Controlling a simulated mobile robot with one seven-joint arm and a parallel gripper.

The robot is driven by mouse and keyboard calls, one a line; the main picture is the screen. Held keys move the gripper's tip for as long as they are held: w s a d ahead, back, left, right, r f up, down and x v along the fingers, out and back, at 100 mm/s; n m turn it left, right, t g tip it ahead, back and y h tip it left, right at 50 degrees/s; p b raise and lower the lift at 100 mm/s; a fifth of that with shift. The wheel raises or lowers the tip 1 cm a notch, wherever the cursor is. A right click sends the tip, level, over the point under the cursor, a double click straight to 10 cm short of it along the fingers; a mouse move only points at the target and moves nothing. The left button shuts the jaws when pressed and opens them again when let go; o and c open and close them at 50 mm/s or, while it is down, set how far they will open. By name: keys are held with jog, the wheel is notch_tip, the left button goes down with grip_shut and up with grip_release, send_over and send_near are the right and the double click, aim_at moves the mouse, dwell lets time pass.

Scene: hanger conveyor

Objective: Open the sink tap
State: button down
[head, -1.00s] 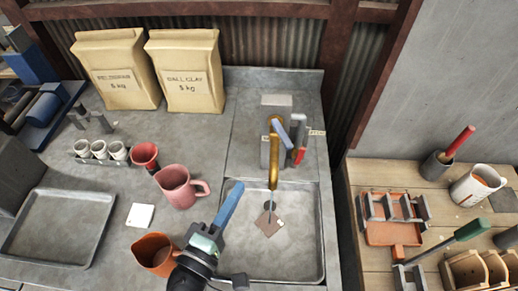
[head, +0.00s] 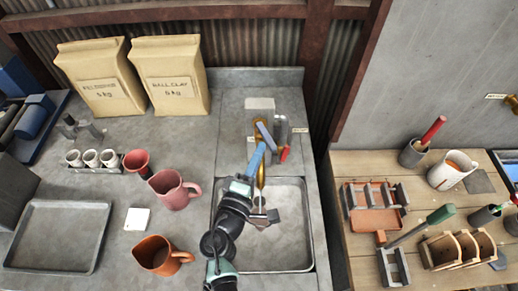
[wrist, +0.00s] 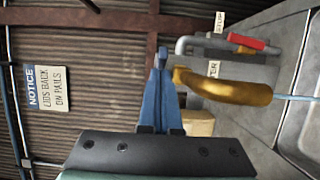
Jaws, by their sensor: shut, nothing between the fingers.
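The brass tap spout (head: 261,178) hangs over the grey sink (head: 287,240) in the head view, partly behind my arm. It lies right of my fingers in the wrist view (wrist: 230,88). A thin pale blue line, seemingly water, leaves its end there. A blue-grey lever (head: 264,132) and a red lever (head: 284,155) are on the tap body. The red lever also shows in the wrist view (wrist: 247,42). My gripper (head: 259,150) is shut and empty, its blue fingertips close to the blue-grey lever; contact cannot be told. In the wrist view, the fingers (wrist: 160,60) point at the wall side.
A pink jug (head: 173,190), a red cup (head: 138,162) and an orange jug (head: 157,255) stand left of the sink. Clay bags (head: 168,75) stand behind. A wooden bench (head: 350,167) with tools is at right. A brown tile (head: 262,218) lies in the sink.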

dwell(0.3)
jog(key=shift+w+d+f+b, duration=0.15)
jog(key=shift+d+f+b, duration=0.05)
jog(key=shift+d+b, duration=0.4)
jog(key=shift+d+r, duration=0.15)
jog(key=shift+d, duration=0.1)
jog(key=shift+a, duration=0.15)
